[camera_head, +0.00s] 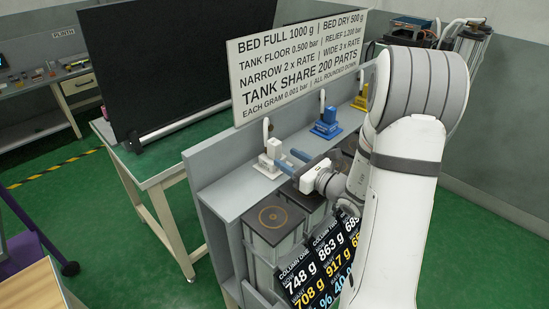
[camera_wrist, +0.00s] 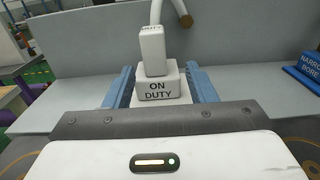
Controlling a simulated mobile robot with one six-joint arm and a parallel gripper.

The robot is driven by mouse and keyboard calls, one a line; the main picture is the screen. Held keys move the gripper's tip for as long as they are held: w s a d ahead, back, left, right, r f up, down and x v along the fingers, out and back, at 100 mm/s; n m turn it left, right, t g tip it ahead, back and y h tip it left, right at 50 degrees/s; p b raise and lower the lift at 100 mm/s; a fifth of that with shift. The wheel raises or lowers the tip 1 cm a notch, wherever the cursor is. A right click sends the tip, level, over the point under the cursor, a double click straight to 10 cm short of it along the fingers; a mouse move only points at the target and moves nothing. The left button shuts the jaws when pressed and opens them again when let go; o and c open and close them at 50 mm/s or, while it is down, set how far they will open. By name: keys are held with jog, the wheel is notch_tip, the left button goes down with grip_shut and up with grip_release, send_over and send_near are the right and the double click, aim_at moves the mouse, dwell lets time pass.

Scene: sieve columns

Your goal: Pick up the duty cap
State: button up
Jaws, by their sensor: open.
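In the head view the cap (camera_head: 273,148) stands on the left part of the grey shelf. My gripper (camera_wrist: 160,72) is open, with one blue finger on either side of the base and cap in the wrist view. In the head view my gripper (camera_head: 291,159) is just right of the cap. I cannot tell whether the fingers touch anything.
A blue fitting (camera_head: 326,125), marked NARROW BORE in the wrist view (camera_wrist: 309,66), and a yellow fitting (camera_head: 361,97) stand farther along the shelf (camera_head: 231,197). A sign panel (camera_head: 300,65) rises behind. Columns (camera_head: 273,240) and a readout board (camera_head: 325,265) are in front.

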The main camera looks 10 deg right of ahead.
aim_at(279, 154)
jog(key=p+x, duration=0.1)
jog(key=x, duration=0.5)
jog(key=shift+w+a+r, duration=0.15)
jog(key=shift+a, duration=0.25)
grip_shut()
